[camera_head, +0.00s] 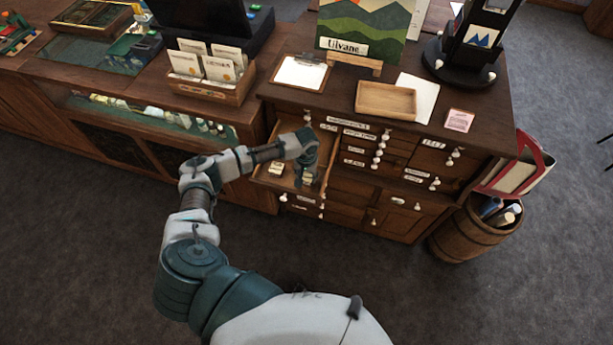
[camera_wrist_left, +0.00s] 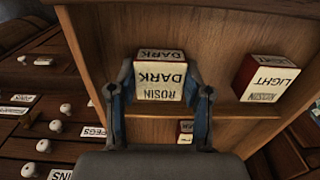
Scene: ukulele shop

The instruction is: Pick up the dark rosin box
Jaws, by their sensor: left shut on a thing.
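The dark rosin box (camera_wrist_left: 160,76), pale with "DARK" and "ROSIN" lettering, sits between the two fingers of my left gripper (camera_wrist_left: 160,88) in the left wrist view. The gripper is shut on it, one finger on each side. In the head view my left gripper (camera_head: 309,174) reaches down into an open drawer (camera_head: 262,178), and the dark box is mostly hidden there. Whether the box touches the drawer floor I cannot tell. My right gripper is not in view.
A light rosin box (camera_wrist_left: 265,78) lies to the right in the drawer, and another small box (camera_wrist_left: 186,128) is partly hidden below. The drawer walls stand close around. On the cabinet top are a wooden tray (camera_head: 386,101) and a clipboard (camera_head: 300,74).

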